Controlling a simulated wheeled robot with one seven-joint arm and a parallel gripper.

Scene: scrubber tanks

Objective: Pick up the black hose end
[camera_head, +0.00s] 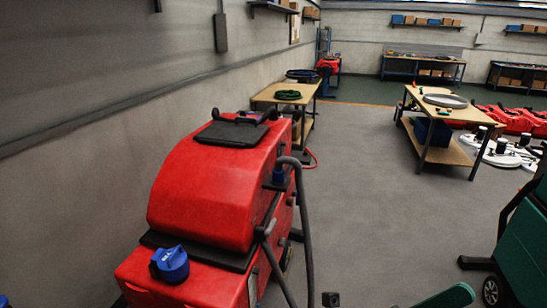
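A large red scrubber tank (215,185) stands at the left, close to the wall. A second dark length (275,270) slants down from a joint on the tank's side. A small black piece (330,298) shows at the bottom edge; I cannot tell whether it is the hose end. My gripper is not in view.
A blue cap (170,264) sits on the red lower body. A green machine (525,245) on wheels stands at the right. Wooden tables (450,155) (270,95) stand further back, and red and white machine parts (505,155) lie at the right. The grey floor (375,220) between is clear.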

